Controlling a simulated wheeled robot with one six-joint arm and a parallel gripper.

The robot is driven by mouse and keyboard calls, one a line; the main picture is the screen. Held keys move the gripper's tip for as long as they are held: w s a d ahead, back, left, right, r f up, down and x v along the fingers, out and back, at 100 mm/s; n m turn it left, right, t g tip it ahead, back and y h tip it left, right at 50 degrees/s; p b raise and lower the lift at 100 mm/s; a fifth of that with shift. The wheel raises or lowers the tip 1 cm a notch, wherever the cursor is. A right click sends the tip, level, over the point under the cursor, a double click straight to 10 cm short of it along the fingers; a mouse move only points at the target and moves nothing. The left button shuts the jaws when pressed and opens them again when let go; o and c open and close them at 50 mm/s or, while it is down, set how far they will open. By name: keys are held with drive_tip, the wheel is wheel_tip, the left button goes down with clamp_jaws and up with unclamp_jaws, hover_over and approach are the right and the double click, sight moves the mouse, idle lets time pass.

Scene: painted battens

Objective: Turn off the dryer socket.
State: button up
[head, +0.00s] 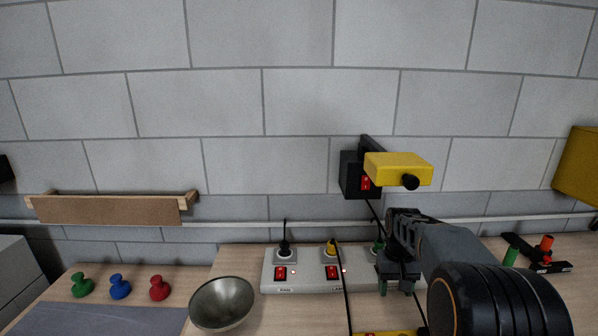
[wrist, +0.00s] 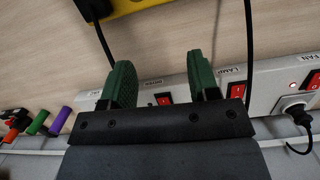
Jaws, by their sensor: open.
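A white power strip (head: 310,285) lies on the bench against the wall. Its fan switch (head: 280,272) and lamp switch (head: 332,271) are red, with small red lights beside them. The dryer switch is hidden behind my gripper (head: 396,285) in the head view. In the wrist view the red dryer switch (wrist: 163,99) shows between the two green fingers of my gripper (wrist: 160,75), below the DRYER label. The gripper is open and empty over that end of the strip. I cannot tell whether it touches the strip. The lamp switch (wrist: 237,90) is just right of the right finger.
A black wall box (head: 352,182) with a red switch and a yellow device (head: 398,169) is above the strip. Black cords hang across the strip. A metal bowl (head: 222,303) and several colored pegs (head: 120,287) stand left. A rack with colored handles (head: 535,255) lies right.

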drive_tip(key=s+a+r+t, duration=0.1)
drive_tip(key=s+a+t, duration=0.1)
drive_tip(key=s, duration=0.4)
drive_tip(key=s+a+r+t, duration=0.1)
drive_tip(key=s+a, duration=0.3)
drive_tip(key=s, duration=0.1)
drive_tip(key=s+a+r+n+t, duration=0.1)
drive_tip(key=s+a+t, duration=0.1)
drive_tip(key=s, duration=0.4)
drive_tip(key=shift+s+a+r+t, duration=0.3)
drive_tip(key=shift+s+a, duration=0.05)
drive_tip(key=shift+a, duration=0.05)
